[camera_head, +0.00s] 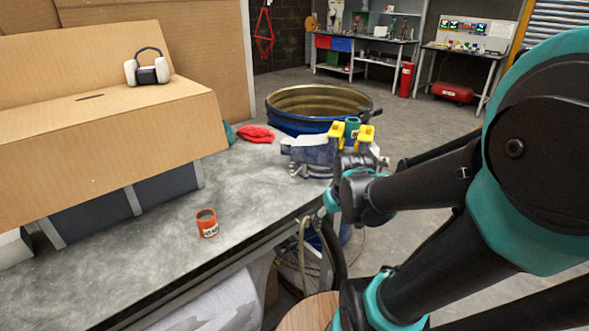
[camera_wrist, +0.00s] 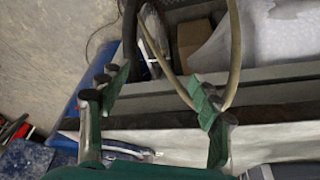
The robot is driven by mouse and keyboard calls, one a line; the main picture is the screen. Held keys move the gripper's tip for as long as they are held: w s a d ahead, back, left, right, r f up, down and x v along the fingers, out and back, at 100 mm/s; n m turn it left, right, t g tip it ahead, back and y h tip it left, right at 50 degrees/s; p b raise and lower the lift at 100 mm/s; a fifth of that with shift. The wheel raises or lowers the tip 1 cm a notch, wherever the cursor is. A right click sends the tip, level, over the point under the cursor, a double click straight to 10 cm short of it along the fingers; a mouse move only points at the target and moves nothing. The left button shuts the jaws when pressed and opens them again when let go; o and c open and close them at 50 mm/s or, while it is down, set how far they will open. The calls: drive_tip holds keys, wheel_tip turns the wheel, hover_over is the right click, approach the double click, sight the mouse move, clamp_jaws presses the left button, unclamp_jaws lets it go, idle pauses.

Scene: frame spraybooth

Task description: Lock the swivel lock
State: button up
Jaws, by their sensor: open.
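A bench vise (camera_head: 312,150) with yellow jaw pieces (camera_head: 336,133) stands at the far right corner of the workbench. A teal item shows between the yellow pieces. I cannot clearly make out the swivel lock. A thin metal bar (camera_wrist: 127,147) lies near the bottom of the wrist view, beyond my gripper's base, and may belong to the vise. My gripper (camera_wrist: 160,98) is open, with its green-padded fingers wide apart and nothing between them. In the head view my arm's end is at the near side of the vise, covering its lower right part.
The grey workbench (camera_head: 150,235) holds an orange cup (camera_head: 207,223), a red cloth (camera_head: 256,134) and a cardboard box (camera_head: 110,140) with ear muffs (camera_head: 148,67). A blue drum (camera_head: 285,122) stands behind the vise. Hoses (camera_head: 303,250) hang at the bench edge.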

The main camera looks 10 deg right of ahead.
drive_tip(key=w+a+r+n, duration=0.1)
drive_tip(key=w+r, duration=0.1)
drive_tip(key=w, duration=0.1)
drive_tip(key=w+a+r+n, duration=0.2)
drive_tip(key=w+r, duration=0.1)
drive_tip(key=w, duration=0.1)
drive_tip(key=w+a+r+n+g+y, duration=0.1)
drive_tip(key=w+a+r, duration=0.1)
drive_tip(key=w+r, duration=0.1)
drive_tip(key=shift+w+a+r+n, duration=0.1)
drive_tip(key=shift+w+r+n, duration=0.15)
drive_tip(key=shift+w+n, duration=0.2)
drive_tip(key=c, duration=0.7)
drive_tip(key=w+a+r+n, duration=0.1)
drive_tip(key=w+a+r, duration=0.1)
drive_tip(key=w+a+r+n+y, duration=0.1)
drive_tip(key=w+r+n, duration=0.1)
drive_tip(key=w+r, duration=0.1)
drive_tip(key=w+a+r+n+g, duration=0.1)
drive_tip(key=w+a+r, duration=0.1)
drive_tip(key=w, duration=0.1)
drive_tip(key=shift+a+r+n, duration=0.25)
drive_tip(key=shift+a+r, duration=0.1)
clamp_jaws()
